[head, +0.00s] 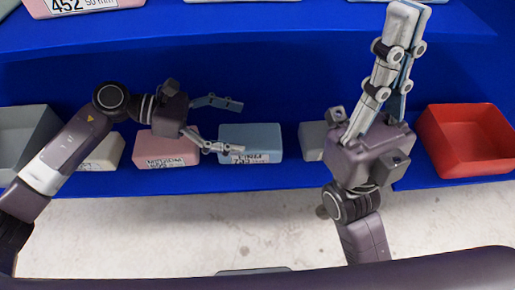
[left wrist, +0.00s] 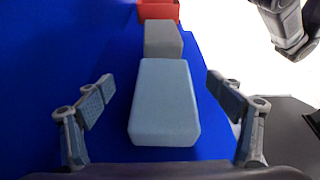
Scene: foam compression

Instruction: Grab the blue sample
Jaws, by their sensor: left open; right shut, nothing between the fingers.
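The blue sample (head: 262,139) is a pale blue foam block with a white label, lying on the lower blue shelf in the head view. It also shows in the left wrist view (left wrist: 165,105), between the fingers and a little beyond them. My left gripper (head: 240,127) is open at the left end of the blue sample, with one finger toward its front side and one toward its back. I cannot tell whether either finger touches it. My right gripper (head: 405,8) is shut and empty, pointing up in front of the shelves to the right.
A pink block (head: 163,158) and a cream block (head: 105,153) lie left of the blue sample. A grey block (head: 313,140) is to its right, then a red bin (head: 465,140). A grey bin (head: 25,135) stands far left. An upper shelf (head: 250,30) overhangs the row.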

